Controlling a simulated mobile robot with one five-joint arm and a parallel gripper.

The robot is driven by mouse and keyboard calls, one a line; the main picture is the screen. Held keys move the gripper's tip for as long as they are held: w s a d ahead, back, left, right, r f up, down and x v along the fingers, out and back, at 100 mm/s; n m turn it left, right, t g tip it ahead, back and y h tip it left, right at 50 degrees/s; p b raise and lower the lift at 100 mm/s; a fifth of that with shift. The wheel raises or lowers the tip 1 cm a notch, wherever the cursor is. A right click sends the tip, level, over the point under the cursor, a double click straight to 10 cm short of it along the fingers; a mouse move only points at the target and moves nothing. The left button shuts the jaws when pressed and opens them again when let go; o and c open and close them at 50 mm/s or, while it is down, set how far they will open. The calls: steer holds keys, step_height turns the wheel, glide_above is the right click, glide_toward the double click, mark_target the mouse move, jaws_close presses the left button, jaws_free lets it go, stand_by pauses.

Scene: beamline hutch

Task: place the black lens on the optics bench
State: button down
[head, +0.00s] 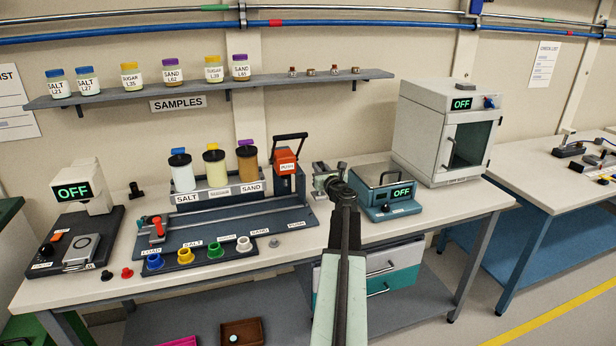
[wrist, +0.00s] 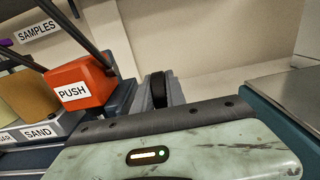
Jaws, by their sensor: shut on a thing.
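My gripper (head: 328,182) is at the far end of my arm, above the bench between the red-orange PUSH unit and the blue balance. In the wrist view it is shut on a dark, round-edged thing (wrist: 158,90), seen nearly edge-on between grey jaws. It looks like the black lens, but most of it is hidden. In the head view I cannot make it out. A second table (head: 540,185) at the right bears several small dark devices (head: 570,150). It may be the optics bench; no label shows.
The PUSH unit (head: 286,165) stands close left of my gripper, and the balance (head: 385,205) close right. A grey oven (head: 445,130) stands further right. Dispensers and coloured cups fill the left. A shelf (head: 210,88) of sample jars hangs behind. Floor is clear between the tables.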

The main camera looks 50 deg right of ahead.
steer(key=shift+w+d, duration=0.25)
steer(key=shift+w, duration=0.1)
step_height(320, 180, down, 4)
steer(key=b, duration=0.4)
steer(key=shift+s+d, duration=0.1)
steer(key=shift+s, duration=0.05)
steer(key=shift+r, duration=0.2)
steer(key=shift+w+a, duration=0.25)
steer(key=shift+w, duration=0.05)
steer(key=shift+f, duration=0.15)
steer(key=c, duration=1.4)
jaws_free()
steer(key=shift+o, duration=0.2)
steer(key=shift+s, duration=0.1)
